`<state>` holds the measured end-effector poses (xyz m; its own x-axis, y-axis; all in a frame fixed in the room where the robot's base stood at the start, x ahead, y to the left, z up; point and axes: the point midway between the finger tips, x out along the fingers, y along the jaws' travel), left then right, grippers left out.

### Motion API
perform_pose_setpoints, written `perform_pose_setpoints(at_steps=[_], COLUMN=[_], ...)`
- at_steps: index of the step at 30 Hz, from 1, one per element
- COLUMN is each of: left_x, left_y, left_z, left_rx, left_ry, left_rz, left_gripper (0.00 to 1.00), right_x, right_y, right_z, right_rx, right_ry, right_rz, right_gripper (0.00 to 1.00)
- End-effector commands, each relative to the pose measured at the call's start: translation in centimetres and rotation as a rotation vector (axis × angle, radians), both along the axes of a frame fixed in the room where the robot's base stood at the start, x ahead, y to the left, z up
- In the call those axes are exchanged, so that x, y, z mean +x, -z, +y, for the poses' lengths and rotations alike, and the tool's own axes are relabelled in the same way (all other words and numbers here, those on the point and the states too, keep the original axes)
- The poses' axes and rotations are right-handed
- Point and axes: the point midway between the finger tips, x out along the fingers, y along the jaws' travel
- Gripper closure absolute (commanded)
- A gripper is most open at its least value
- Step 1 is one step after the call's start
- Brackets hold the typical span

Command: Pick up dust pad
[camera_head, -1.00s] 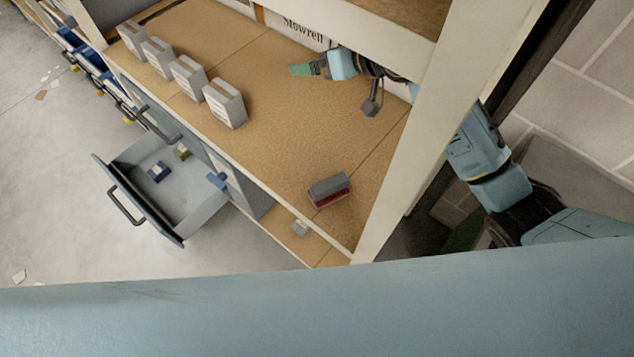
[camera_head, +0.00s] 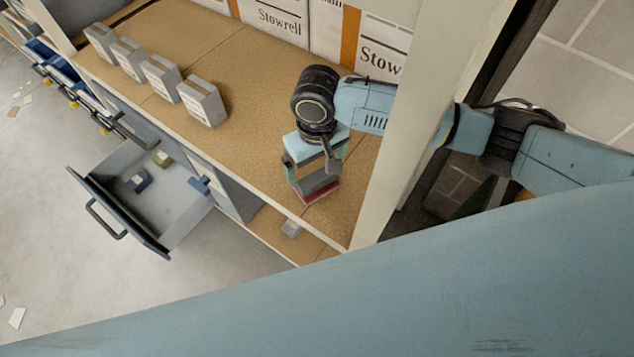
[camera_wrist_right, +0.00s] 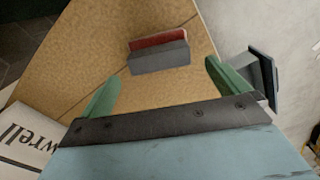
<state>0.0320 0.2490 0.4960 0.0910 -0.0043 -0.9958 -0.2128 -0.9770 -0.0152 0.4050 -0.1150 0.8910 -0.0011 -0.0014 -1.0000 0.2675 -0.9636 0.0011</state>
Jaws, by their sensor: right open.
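The dust pad, a small block with a grey top and a red lower side, lies on the tan shelf board near its front right end. In the head view my right gripper is above it and partly hides it; the red side (camera_head: 321,193) still shows. In the right wrist view the pad (camera_wrist_right: 158,57) lies beyond the fingertips, between their lines, with bare board around it. My right gripper (camera_head: 312,172) is open and empty, its green fingers spread wide in the wrist view (camera_wrist_right: 161,76). My left gripper is not in view.
A pale upright post (camera_head: 400,150) stands right of the pad, with my right arm reaching past it. Several grey-white boxes (camera_head: 203,100) line the front edge at left. Stowrell cartons (camera_head: 275,18) stand behind. An open drawer (camera_head: 185,205) juts out below.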

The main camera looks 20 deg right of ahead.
Motion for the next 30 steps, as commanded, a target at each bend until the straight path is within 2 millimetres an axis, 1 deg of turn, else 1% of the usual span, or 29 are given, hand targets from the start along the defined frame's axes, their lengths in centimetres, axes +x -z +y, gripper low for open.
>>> perform_pose_setpoints(at_steps=[5, 12, 15, 23, 26, 30], left_x=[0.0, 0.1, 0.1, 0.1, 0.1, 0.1], left_y=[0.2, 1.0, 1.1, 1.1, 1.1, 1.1], left_z=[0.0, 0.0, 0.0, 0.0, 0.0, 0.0], left_rx=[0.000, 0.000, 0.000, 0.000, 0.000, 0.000], left_ry=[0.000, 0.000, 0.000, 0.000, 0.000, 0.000], left_rz=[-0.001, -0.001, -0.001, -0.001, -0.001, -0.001], left_gripper=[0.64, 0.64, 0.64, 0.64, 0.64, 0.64], right_x=[0.0, 0.1, 0.1, 0.1, 0.1, 0.1], right_y=[1.2, 4.8, 5.7, 5.8, 5.8, 5.8], right_z=[0.0, -0.2, -0.2, -0.2, -0.2, -0.2], right_rx=[0.000, 0.000, 0.000, 0.000, 0.000, 0.000], right_ry=[0.000, 0.000, -0.001, -0.002, -0.002, -0.002], right_rz=[0.000, 0.001, -0.001, -0.001, -0.001, -0.001], right_gripper=[0.00, 0.00, 0.00, 0.00, 0.12, 0.30])
